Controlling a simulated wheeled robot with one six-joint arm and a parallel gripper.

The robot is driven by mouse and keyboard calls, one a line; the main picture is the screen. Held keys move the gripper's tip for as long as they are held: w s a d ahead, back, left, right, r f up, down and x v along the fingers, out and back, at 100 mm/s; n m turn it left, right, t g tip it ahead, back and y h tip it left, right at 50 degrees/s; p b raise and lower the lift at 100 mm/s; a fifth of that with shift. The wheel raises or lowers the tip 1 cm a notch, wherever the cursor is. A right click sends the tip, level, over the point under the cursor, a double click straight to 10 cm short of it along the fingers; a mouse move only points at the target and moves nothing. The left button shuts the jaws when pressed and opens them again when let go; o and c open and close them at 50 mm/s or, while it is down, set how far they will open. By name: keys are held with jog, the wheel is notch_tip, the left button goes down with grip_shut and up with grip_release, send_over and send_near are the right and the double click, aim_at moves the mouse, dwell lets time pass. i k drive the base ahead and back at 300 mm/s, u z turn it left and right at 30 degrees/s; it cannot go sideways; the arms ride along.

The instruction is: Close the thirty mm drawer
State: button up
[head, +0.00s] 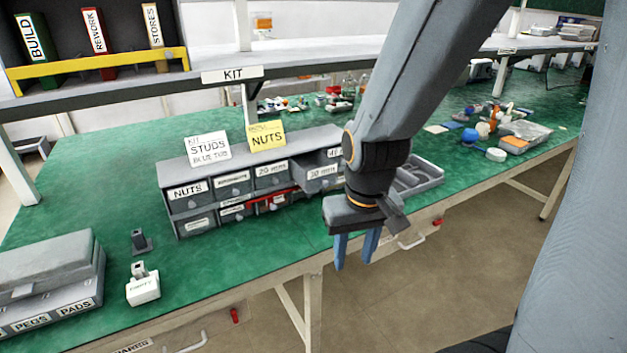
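The grey drawer cabinet (240,146) stands on the green bench, with labelled drawers in two rows. The thirty mm drawer (320,173) is in the upper row on the right, with a label that seems to read 30 mm. It sticks out from the cabinet front, beyond the 20 mm drawer (272,171) to its left. My gripper (354,262) points down with its two blue fingers apart and nothing between them. It is in front of the cabinet, to the right of and lower in the picture than the thirty mm drawer. My arm hides the cabinet's right end.
A grey tray (414,177) lies right of my arm. A white block (142,288) and a stack of boxes (50,275) stand at left.

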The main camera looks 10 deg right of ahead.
aim_at(303, 176)
jog(key=u, duration=0.05)
jog(key=k, duration=0.4)
jog(key=u, duration=1.4)
jog(key=i, duration=0.6)
jog(key=z, duration=0.65)
jog(key=i, duration=0.4)
jog(key=z, duration=0.45)
